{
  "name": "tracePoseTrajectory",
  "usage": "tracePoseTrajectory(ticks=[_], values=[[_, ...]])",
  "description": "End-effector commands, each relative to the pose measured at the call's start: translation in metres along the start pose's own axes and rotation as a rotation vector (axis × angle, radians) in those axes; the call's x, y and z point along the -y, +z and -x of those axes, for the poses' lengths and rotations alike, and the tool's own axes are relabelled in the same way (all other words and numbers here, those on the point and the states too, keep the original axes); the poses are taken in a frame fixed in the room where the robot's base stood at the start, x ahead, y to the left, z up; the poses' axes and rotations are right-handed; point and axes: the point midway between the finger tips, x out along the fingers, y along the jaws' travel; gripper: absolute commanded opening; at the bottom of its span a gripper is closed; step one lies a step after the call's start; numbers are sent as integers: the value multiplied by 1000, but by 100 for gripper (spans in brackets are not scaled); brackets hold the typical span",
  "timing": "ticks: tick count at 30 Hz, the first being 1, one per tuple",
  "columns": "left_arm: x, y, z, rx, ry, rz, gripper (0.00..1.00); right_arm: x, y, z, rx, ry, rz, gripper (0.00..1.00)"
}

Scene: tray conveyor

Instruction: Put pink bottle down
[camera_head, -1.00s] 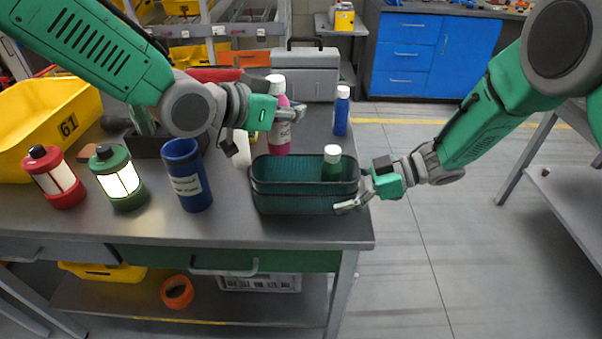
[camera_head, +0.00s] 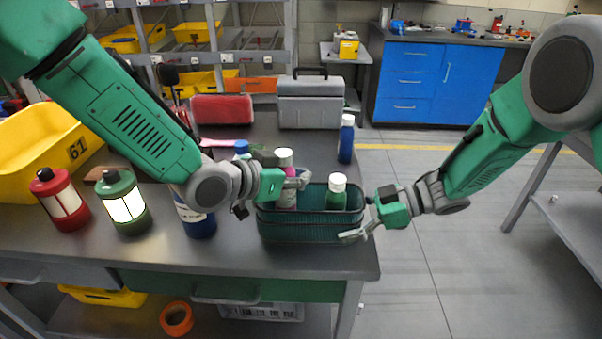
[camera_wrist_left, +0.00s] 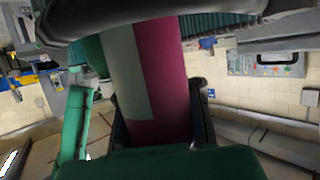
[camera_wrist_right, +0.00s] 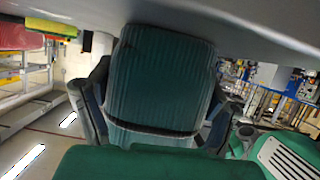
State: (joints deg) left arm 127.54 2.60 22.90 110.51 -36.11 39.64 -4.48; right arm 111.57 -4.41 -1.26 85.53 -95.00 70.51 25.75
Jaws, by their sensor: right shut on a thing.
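The pink bottle (camera_head: 287,198) has a white cap and a pale label. It stands nearly upright in the left part of the dark green ribbed basket (camera_head: 310,227), its lower end hidden by the wall. My left gripper (camera_head: 300,180) is around it from the left; in the left wrist view the bottle (camera_wrist_left: 160,75) fills the space between the fingers. A green bottle (camera_head: 337,197) with a white cap stands in the basket's right part. My right gripper (camera_head: 360,231) is shut on the basket's right end, and the basket wall (camera_wrist_right: 160,75) sits between its fingers in the right wrist view.
A blue bottle (camera_head: 346,138) and a grey toolbox (camera_head: 311,103) are behind. The table's right edge is close to the basket.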

Motion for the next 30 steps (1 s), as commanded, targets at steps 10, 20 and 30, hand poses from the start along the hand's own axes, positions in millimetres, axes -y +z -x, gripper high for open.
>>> tracePoseTrajectory(ticks=[10, 20, 30], values=[[0, 7, -3, -2, -1, -1, 0, 4, 6, -2, 10, -8, -6, 42], [0, 7, -3, -1, 0, 0, 26, 4, 6, -2, 10, -8, -6, 42], [1, -4, 25, -1, -2, 2, 26, 4, 6, -2, 11, -8, -6, 42]])
